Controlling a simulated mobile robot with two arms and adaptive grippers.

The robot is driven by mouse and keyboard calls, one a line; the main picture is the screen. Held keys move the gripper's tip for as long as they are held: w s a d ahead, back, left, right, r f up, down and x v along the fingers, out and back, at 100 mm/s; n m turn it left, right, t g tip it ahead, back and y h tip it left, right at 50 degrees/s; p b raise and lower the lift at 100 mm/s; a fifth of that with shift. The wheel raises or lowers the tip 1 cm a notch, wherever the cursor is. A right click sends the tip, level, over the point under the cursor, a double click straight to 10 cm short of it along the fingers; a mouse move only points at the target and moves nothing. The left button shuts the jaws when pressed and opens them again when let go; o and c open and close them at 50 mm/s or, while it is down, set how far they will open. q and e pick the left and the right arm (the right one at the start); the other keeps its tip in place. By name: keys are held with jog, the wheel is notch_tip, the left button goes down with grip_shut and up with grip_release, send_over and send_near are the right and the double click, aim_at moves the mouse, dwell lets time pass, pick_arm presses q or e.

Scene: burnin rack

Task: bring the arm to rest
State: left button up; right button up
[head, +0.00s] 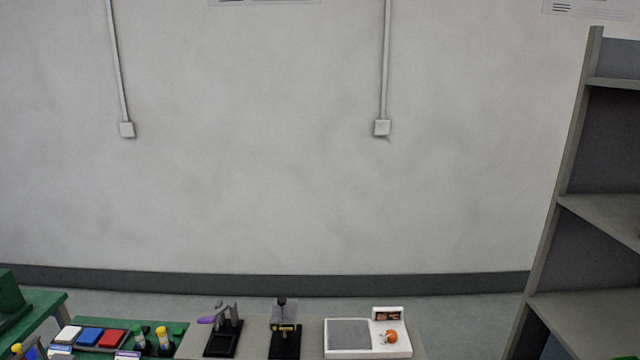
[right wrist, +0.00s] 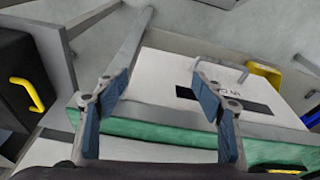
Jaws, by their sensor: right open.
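In the right wrist view my right gripper (right wrist: 160,120) is open, with its two blue-padded fingers wide apart and nothing between them. Beyond the fingers is a white panel or box (right wrist: 165,80) with a dark slot and small lettering, above a green edge (right wrist: 150,130). I cannot tell how far the fingers are from it. No arm or gripper of mine shows in the head view, and my left gripper is in neither view.
In the head view a bench at the bottom holds a white device with a grey plate (head: 348,334), two black fixtures (head: 222,338) and coloured blocks (head: 88,337). A grey shelf (head: 570,200) stands at right. The right wrist view shows a dark cabinet with a yellow handle (right wrist: 27,94).

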jog(key=s+f+b, duration=0.2)
jog(key=s+f, duration=0.1)
jog(key=f, duration=0.7)
jog(key=s+f+b, duration=0.1)
jog(key=s+f, duration=0.2)
jog(key=f, duration=0.8)
jog(key=s+d+f+g+b, duration=0.1)
jog(key=s+d+f+b, duration=0.2)
jog(key=s+f, duration=1.1)
jog(key=shift+s+d+f+g+b, duration=0.15)
jog(key=shift+d+g+b, duration=0.05)
jog(key=shift+g+b, duration=0.2)
